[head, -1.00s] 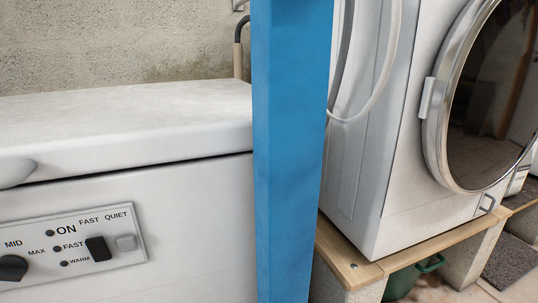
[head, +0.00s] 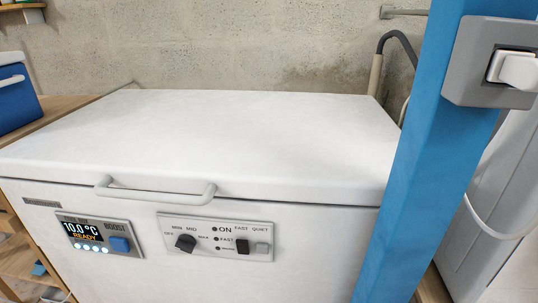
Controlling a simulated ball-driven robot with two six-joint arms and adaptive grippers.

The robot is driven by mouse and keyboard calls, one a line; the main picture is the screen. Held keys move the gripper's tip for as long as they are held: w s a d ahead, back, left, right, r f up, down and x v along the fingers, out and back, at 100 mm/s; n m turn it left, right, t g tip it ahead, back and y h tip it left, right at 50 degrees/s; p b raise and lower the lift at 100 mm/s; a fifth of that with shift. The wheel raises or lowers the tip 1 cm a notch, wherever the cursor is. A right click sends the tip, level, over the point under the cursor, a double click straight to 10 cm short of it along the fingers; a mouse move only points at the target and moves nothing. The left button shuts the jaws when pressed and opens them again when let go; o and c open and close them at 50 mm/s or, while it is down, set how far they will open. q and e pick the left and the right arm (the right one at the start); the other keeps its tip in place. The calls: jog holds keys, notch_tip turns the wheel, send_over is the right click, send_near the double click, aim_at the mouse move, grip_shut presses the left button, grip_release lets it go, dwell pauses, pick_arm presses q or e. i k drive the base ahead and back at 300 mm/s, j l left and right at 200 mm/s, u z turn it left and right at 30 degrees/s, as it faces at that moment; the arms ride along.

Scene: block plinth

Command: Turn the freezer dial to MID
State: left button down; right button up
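The white chest freezer (head: 300,215) fills the middle of the head view, with its lid closed. A grey control panel (head: 262,226) on its front carries the black freezer dial (head: 186,243). Around the dial are the labels OFF, MIN, MID and MAX. I cannot tell surely which label the dial points at. A display panel (head: 82,234) at the left reads 10.0 °C and READY. Neither gripper is in view.
A blue post (head: 415,150) with a grey socket box (head: 470,62) and white plug stands right of the freezer. The lid handle (head: 155,194) sticks out above the panels. A blue cooler (head: 15,95) sits on a wooden surface at left.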

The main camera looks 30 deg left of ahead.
aim_at(185, 242)
jog(key=u, duration=1.3)
